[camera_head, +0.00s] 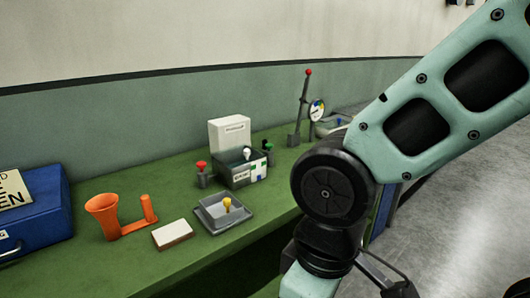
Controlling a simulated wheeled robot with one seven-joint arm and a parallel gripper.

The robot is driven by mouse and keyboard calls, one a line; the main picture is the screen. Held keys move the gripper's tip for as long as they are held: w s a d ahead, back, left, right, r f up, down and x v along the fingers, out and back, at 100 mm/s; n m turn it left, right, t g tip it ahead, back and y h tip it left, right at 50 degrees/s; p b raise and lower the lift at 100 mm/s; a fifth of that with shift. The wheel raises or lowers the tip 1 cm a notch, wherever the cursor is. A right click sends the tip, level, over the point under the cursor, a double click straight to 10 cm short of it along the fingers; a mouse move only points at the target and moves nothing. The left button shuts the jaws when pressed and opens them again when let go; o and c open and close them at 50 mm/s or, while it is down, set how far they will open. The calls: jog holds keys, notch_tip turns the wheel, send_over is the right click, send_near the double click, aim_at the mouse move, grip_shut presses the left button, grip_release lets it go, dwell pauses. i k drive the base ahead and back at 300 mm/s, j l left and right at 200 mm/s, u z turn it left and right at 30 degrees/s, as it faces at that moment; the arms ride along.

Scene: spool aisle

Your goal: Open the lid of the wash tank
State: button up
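No thing in view carries a readable wash tank label, so I cannot tell which one it is. A blue box (48,222) with a closed-looking top stands at the left edge, partly cut off. A cream sign (14,190) with partial lettering lies on its top, and a handle shows on its front. A shallow grey square tray (222,222) with a yellow knob (227,204) sits mid-bench. My gripper (385,282) is at the bottom right, in front of the bench and apart from these things. It is cut off and partly hidden by my arm, so its opening is unclear.
The green bench (130,262) also holds an orange funnel-like piece (103,215), a white block (172,235), a grey box (240,168) with a white panel, a red knob (202,168), and a red-tipped lever (300,110). Clear floor (440,230) lies at right.

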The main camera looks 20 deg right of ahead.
aim_at(247, 151)
jog(key=i+l, duration=0.2)
jog(key=i, duration=0.25)
jog(key=i+l+u, duration=0.1)
jog(key=i, duration=0.3)
